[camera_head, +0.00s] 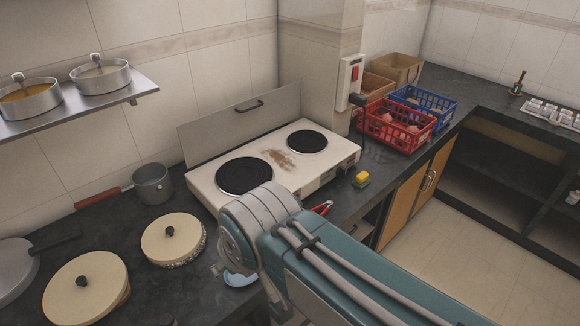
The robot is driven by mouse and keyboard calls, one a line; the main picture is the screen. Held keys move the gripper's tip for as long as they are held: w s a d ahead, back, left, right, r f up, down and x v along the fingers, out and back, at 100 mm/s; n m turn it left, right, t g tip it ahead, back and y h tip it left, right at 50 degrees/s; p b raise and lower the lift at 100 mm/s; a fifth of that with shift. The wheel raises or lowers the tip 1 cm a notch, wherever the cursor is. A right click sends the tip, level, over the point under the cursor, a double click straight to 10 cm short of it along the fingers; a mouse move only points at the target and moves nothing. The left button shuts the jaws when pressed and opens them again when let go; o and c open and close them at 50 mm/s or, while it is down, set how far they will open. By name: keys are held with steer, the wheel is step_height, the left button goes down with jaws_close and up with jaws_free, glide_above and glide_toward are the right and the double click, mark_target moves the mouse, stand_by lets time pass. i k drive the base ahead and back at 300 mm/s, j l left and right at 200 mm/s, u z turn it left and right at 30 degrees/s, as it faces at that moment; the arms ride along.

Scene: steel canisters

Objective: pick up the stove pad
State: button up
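A white two-burner electric stove (293,168) stands on the dark counter, with a round black plate (244,175) at left and a smaller one (307,141) at right. A brown stain lies between them. A small yellow and green scouring pad (360,179) lies at the counter edge, right of the stove's front. I cannot tell for sure which of these is the stove pad. My grey and teal arm crosses the lower middle, in front of the stove. My gripper does not show; the arm's near links may hide it.
A red-handled tool (321,208) lies by the counter edge beside my arm. Lidded pots (173,239) and a saucepan (153,184) crowd the left counter. Red (396,125) and blue (423,102) baskets stand at back right. A metal panel (245,115) rises behind the stove.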

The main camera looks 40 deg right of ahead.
mark_target(361, 180)
steer(key=l+z, duration=0.3)
steer(key=z, duration=0.2)
steer(key=l+z, duration=0.3)
steer(key=z, duration=0.15)
steer(key=l+z, duration=0.3)
steer(key=z, duration=0.2)
steer(key=i+j, duration=0.05)
